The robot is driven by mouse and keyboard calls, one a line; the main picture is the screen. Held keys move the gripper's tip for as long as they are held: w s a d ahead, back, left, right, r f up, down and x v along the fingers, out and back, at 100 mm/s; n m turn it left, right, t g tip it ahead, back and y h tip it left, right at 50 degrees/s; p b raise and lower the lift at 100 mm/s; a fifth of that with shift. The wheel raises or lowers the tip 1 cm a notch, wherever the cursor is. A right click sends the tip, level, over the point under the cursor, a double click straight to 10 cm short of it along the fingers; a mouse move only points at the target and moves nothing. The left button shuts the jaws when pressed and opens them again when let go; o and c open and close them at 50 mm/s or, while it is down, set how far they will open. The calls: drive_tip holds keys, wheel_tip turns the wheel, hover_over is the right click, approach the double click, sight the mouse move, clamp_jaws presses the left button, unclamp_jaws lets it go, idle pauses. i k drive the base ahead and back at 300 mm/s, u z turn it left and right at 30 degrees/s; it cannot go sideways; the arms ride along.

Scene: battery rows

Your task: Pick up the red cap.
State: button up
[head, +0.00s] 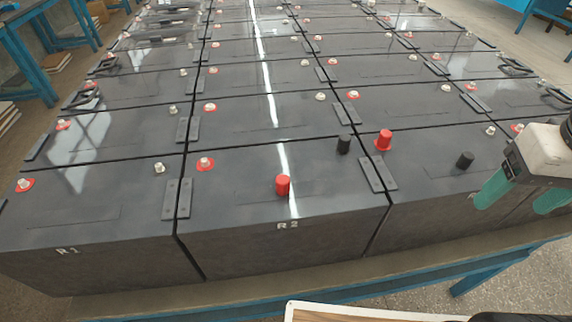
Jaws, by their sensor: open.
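A red cap (283,185) stands upright on the top of the front middle battery marked R2 (235,215), near its front edge. A second red cap (384,139) is further back and to the right, over a red ring at the left back corner of the front right battery (425,195). My gripper (514,203) is at the right edge, above the front right battery's right side. Its teal fingers are apart, and I see nothing between them. It is well to the right of both red caps and touches neither.
Black caps stand at R2's back right (344,144) and on the front right battery (465,159). Uncapped terminals, such as one with a red ring (205,163), stick up across the rows. A blue table edge (230,308) runs along the front. R2's top around its red cap is mostly clear.

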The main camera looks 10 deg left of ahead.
sight(282, 181)
drive_tip(key=z, duration=1.4)
drive_tip(key=k, duration=0.55)
drive_tip(key=u, duration=1.4)
